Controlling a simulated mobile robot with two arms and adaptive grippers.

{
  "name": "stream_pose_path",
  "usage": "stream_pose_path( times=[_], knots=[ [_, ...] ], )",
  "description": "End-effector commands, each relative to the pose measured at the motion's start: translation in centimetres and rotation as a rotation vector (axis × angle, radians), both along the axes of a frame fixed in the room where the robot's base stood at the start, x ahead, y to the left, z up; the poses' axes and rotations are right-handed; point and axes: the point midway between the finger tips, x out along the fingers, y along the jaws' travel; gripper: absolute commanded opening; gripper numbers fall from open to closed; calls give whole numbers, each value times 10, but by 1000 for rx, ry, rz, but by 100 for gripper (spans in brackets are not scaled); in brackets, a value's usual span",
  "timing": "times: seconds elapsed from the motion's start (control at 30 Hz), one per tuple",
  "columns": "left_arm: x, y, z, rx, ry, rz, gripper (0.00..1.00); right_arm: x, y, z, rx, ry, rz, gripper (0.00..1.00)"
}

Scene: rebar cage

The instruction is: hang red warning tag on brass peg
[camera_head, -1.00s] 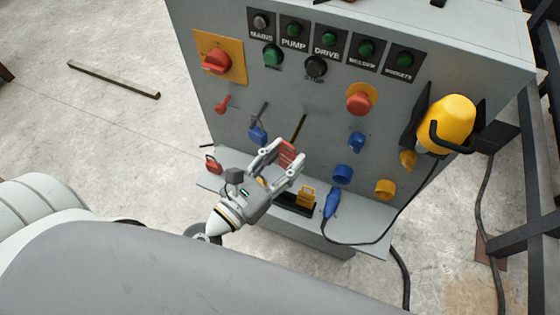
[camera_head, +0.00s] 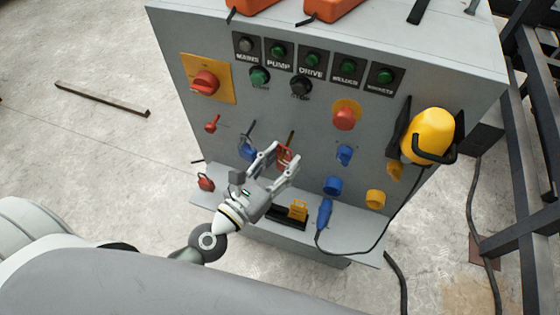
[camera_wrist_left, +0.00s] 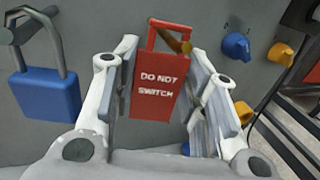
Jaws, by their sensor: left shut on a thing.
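The red warning tag (camera_head: 284,156) is held between the fingers of my left gripper (camera_head: 281,159), in front of the grey panel. In the left wrist view the tag (camera_wrist_left: 155,96) hangs upright, reads "DO NOT SWITCH" and has a red loop on top. My left gripper (camera_wrist_left: 160,92) is shut on its side edges. The brass peg (camera_head: 291,137) sticks out of the panel just above the tag. In the wrist view the peg (camera_wrist_left: 172,39) shows inside the loop opening, its tip overlapping the loop's right side. My right gripper is not in view.
A blue padlock (camera_wrist_left: 45,95) hangs on a hook left of the tag. Blue (camera_head: 344,154) and yellow (camera_head: 375,199) knobs lie to the right. Below is a shelf (camera_head: 345,243) with a red padlock (camera_head: 206,182), yellow padlock (camera_head: 298,210) and blue cabled connector (camera_head: 324,213).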

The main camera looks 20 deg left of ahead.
Motion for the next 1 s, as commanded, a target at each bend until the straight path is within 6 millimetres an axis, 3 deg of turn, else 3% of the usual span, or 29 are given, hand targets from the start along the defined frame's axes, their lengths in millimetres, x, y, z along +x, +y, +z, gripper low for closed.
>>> stream_pose_path(
  times=[0.43,0.47,0.63,1.0],
  knots=[
    [0,0,0,0,0,0,26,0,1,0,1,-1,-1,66],
    [0,0,0,0,0,0,42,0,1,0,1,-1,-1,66],
    [0,0,0,0,0,0,64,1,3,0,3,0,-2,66],
    [-1,0,0,1,0,-1,65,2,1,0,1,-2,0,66]
  ],
)
